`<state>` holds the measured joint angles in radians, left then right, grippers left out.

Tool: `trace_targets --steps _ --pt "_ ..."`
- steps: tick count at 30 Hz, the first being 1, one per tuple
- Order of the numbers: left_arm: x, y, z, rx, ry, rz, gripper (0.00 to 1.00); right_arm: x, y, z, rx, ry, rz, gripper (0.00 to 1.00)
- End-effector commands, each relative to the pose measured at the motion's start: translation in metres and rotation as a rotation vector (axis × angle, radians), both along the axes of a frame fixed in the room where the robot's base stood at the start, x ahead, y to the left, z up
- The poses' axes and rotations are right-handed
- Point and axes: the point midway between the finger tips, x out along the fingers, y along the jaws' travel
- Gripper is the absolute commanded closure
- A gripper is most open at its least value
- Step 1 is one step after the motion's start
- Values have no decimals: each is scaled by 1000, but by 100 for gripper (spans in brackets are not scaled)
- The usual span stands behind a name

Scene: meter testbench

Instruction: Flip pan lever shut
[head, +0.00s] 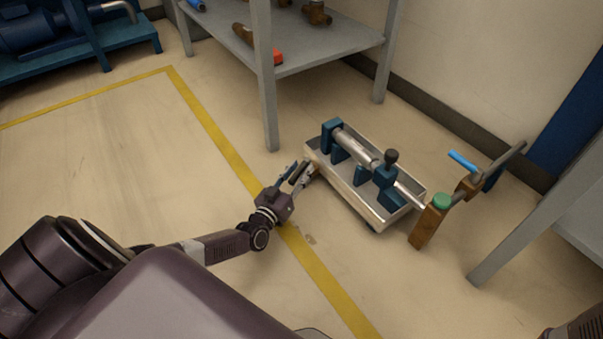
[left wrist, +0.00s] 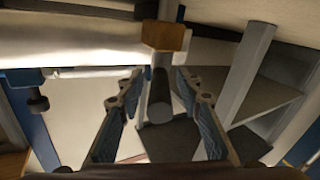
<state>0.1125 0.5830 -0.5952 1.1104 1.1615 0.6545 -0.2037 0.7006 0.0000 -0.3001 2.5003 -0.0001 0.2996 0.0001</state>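The pan (head: 345,196) is a pale metal tray on the floor, right of the yellow line. In the left wrist view, a brass-coloured fitting (left wrist: 165,37) carries a dark rounded bar (left wrist: 160,95), which looks like the pan lever. I cannot make the lever out in the head view. My left gripper (head: 299,171) is at the pan's near left end. Its fingers are open, one on either side of the bar in the left wrist view (left wrist: 159,82), with visible gaps. Whether the bar lies fully between the fingertips is unclear. My right gripper is out of view.
A silver cylinder (head: 358,149) in blue clamps sits over the pan. To its right are a green-capped brass piece (head: 430,222) and a valve with a blue handle (head: 462,161). Grey shelves (head: 315,38) stand behind the pan. Floor left of the yellow line is clear.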

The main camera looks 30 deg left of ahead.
Motion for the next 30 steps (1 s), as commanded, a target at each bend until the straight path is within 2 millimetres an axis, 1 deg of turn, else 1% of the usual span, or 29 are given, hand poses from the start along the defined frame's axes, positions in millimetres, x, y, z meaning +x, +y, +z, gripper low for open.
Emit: trace_targets --steps 1,4,13,21,22,30 --pt "5 1 -2 1 -1 0 67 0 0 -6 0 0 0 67" --pt "11 1 -1 0 -1 0 67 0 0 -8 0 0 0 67" --pt "12 1 0 1 1 0 68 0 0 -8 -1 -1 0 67" --pt "12 1 0 1 0 0 98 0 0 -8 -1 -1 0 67" --pt "12 1 0 1 0 0 100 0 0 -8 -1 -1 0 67" --pt "12 0 0 -1 0 -1 100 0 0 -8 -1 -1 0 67"
